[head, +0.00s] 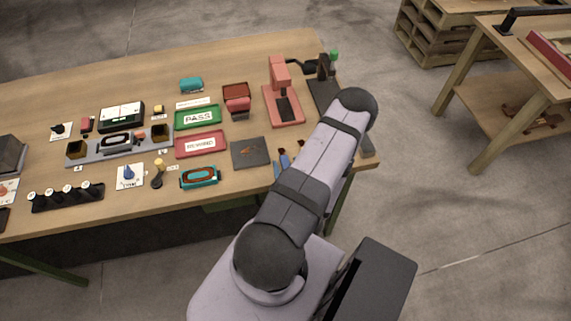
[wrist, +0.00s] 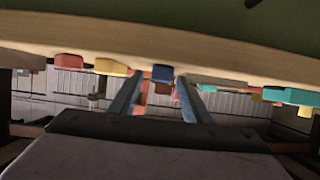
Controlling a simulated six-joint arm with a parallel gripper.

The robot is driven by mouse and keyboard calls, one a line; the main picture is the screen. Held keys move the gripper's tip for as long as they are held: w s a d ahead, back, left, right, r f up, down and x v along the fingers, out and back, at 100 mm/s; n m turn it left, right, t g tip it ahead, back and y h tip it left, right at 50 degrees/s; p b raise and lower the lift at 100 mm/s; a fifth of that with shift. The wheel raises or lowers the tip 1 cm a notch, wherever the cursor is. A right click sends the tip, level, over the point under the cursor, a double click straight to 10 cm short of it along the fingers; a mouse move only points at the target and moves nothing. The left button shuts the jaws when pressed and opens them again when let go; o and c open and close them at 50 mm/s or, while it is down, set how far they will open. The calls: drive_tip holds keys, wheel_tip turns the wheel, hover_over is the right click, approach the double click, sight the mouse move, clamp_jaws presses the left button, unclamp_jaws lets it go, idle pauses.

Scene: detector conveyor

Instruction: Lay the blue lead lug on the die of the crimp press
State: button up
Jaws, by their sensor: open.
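In the wrist view a small blue block (wrist: 162,73), likely the blue lead lug, shows between the two fingers of my gripper (wrist: 158,92). The fingers are apart, and I cannot tell whether either touches it. In the head view my arm hides most of the gripper; a small blue piece (head: 284,158) shows beside the arm, and I cannot tell if it is a finger or the lug. A red press (head: 281,95) with a dark pad stands at the table's right end. Beside it is a black lever device (head: 322,88) with a green knob. I cannot tell which is the crimp press.
In the wrist view a red block (wrist: 69,62), a yellow block (wrist: 112,67) and a teal one (wrist: 292,96) are near the blue one. In the head view a dark plate (head: 250,152), a green PASS tray (head: 197,117) and a red tray (head: 202,144) lie left of my arm.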

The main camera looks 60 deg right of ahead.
sight(287, 167)
drive_tip(key=shift+d, duration=0.1)
drive_tip(key=shift+c, duration=0.6)
clamp_jaws()
drive_tip(key=shift+r, duration=0.15)
drive_tip(key=shift+r, duration=0.5)
wheel_tip(287, 167, up, 7)
drive_tip(key=shift+f+p, duration=0.1)
drive_tip(key=shift+p, duration=1.05)
drive_tip(key=shift+r+p, duration=0.95)
